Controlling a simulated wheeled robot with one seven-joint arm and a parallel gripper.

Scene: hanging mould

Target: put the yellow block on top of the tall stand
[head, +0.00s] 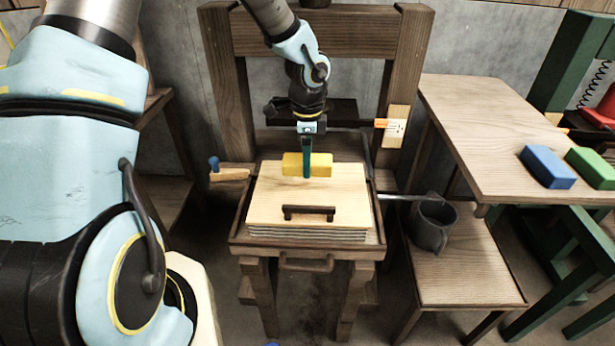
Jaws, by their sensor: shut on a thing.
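The yellow block (321,165) is in the middle of the head view, over the back part of a pale wooden board (270,200). My gripper (307,170) points down and is shut on the block, with a dark green finger across its near face. I cannot tell whether the block touches the board or hangs just above it. The taller wooden stand (465,120) is at the right, its top higher than the low stand beside it. A blue block (547,167) and a green block (592,168) lie near its front right edge.
The board, with a dark handle (309,212), tops a layered stack in a wooden tray (238,238), inside a heavy wooden frame (228,100). A dark mug (433,225) stands on the low stand (470,270). The taller stand's left and middle top is clear.

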